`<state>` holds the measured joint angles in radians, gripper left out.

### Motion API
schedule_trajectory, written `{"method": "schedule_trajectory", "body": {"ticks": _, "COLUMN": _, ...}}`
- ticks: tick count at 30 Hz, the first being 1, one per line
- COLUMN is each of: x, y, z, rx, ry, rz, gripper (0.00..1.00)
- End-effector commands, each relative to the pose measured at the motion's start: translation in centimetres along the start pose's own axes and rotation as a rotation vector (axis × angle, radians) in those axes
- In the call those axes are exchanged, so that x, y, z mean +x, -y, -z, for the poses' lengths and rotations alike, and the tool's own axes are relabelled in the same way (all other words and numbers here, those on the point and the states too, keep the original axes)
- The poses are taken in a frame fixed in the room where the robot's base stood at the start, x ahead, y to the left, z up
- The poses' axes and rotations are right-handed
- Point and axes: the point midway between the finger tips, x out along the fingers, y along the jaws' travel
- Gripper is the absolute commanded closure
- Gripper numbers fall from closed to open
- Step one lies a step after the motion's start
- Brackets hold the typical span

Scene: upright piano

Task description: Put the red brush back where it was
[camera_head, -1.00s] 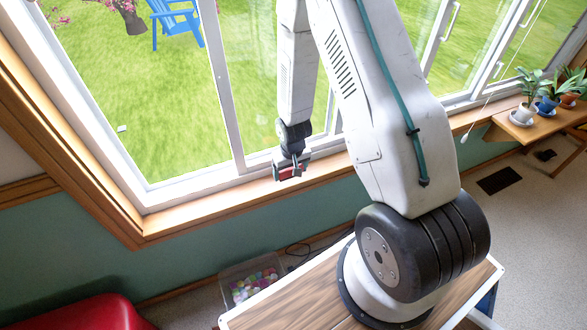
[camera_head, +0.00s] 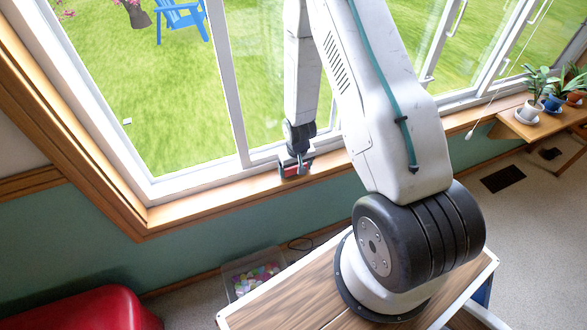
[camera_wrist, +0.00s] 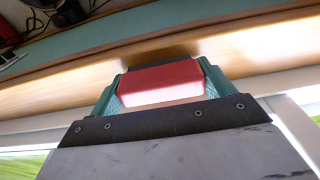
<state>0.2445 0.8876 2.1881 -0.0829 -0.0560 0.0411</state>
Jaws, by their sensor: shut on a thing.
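The red brush (camera_wrist: 160,79) is a small block with a red body and a pale lower strip, seen in the wrist view. My gripper (camera_wrist: 160,85) is shut on it, with a teal finger pressed on each end. In the head view my gripper (camera_head: 295,168) and the red brush (camera_head: 290,170) are small, over the wooden window sill (camera_head: 225,186). The sill (camera_wrist: 250,50) also fills the wrist view behind the brush, with a dark shadow beside the brush. I cannot tell whether the brush touches the sill.
Window glass and its white frame (camera_head: 242,140) stand right behind the sill. Potted plants (camera_head: 540,92) sit on a wooden shelf (camera_head: 525,126) at right. A clear bin of colored pieces (camera_head: 252,277) and a red seat (camera_head: 85,310) are below. The sill to the left is bare.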

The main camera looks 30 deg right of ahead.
Motion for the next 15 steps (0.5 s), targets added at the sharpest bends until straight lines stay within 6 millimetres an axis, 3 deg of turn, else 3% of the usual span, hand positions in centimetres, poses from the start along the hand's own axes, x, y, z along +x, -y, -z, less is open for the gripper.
{"method": "schedule_trajectory", "body": {"ticks": 4, "x": 0.33, "y": 0.08, "z": -0.04, "rx": -0.001, "ry": 0.0, "rz": 0.0, "gripper": 0.47}}
{"method": "schedule_trajectory", "body": {"ticks": 5, "x": 0.28, "y": 0.08, "z": -0.01, "rx": -0.001, "ry": -0.001, "rz": 0.0, "gripper": 0.1}}
{"method": "schedule_trajectory", "body": {"ticks": 6, "x": 0.27, "y": 0.09, "z": -0.01, "rx": -0.001, "ry": -0.001, "rz": 0.0, "gripper": 0.0}}
{"method": "schedule_trajectory", "body": {"ticks": 15, "x": -0.08, "y": 0.12, "z": 0.03, "rx": -0.002, "ry": -0.001, "rz": 0.0, "gripper": 0.0}}
